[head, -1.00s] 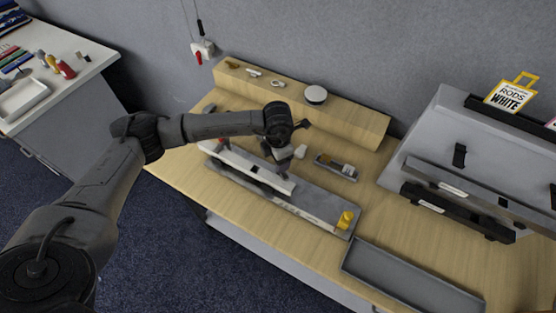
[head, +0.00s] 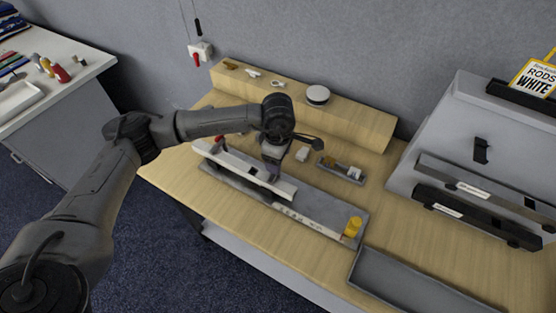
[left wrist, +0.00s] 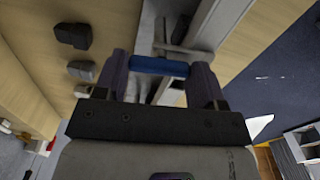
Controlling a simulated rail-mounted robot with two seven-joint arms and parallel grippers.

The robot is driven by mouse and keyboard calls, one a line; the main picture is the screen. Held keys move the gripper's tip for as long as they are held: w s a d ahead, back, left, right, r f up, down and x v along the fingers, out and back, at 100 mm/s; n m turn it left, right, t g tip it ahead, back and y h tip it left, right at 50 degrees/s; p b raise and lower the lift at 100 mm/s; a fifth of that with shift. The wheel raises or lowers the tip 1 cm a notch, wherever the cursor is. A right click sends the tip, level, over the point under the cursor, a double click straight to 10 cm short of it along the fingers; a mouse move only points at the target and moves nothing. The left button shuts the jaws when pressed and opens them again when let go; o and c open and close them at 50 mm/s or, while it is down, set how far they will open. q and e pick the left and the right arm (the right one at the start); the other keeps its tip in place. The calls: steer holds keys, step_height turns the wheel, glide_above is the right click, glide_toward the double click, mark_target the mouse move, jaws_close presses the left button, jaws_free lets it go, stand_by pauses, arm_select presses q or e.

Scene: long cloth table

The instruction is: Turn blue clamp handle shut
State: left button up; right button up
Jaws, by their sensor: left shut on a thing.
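The blue clamp handle (left wrist: 160,66) lies crosswise between the two fingers of my left gripper (left wrist: 162,74) in the left wrist view. The gripper is shut on it, with one finger at each end. A thin metal bar (left wrist: 163,32) of the clamp shows just beyond the handle. In the head view my left gripper (head: 272,172) points down at the long pale rail (head: 228,161) on the grey base plate (head: 325,202). The handle is hidden there behind the gripper. My right gripper is in neither view.
A yellow piece (head: 352,227) stands at the plate's right end. A small parts tray (head: 342,173) is behind the plate, and an empty grey tray (head: 412,288) is at front right. A wooden ledge (head: 355,122) with small items runs along the back.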

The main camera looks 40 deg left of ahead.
arm_select(q)
steer(key=shift+m+b, duration=0.3)
steer(key=shift+m, duration=0.3)
steer(key=o, duration=0.9)
steer(key=shift+r, duration=0.1)
steer(key=shift+r, duration=0.35)
step_height(320, 180, up, 13)
stand_by(0.5)
